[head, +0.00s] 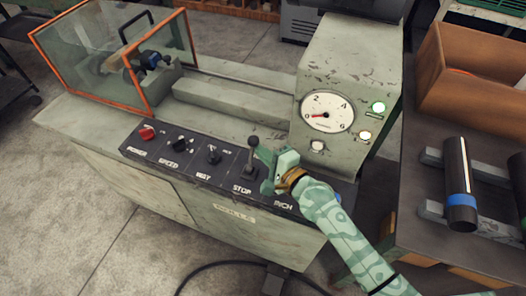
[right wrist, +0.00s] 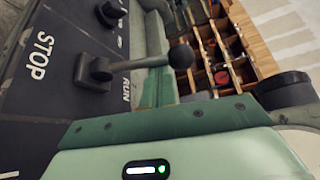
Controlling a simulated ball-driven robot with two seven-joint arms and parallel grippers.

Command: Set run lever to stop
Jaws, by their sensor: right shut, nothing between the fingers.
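The run lever (head: 253,143), a dark stick with a ball knob, stands on the black control panel above the STOP label. In the right wrist view the lever (right wrist: 181,54) points from its base toward the RUN label side, away from STOP. My right gripper (head: 266,160) is shut and empty, just right of the lever in the head view; whether it touches the lever I cannot tell. My left gripper is not in view.
The panel (head: 176,161) also carries a red power knob (head: 147,133) and other dark knobs left of the lever. A bench with a dark pipe (head: 459,185) is at right. A clear guard (head: 118,55) stands at left.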

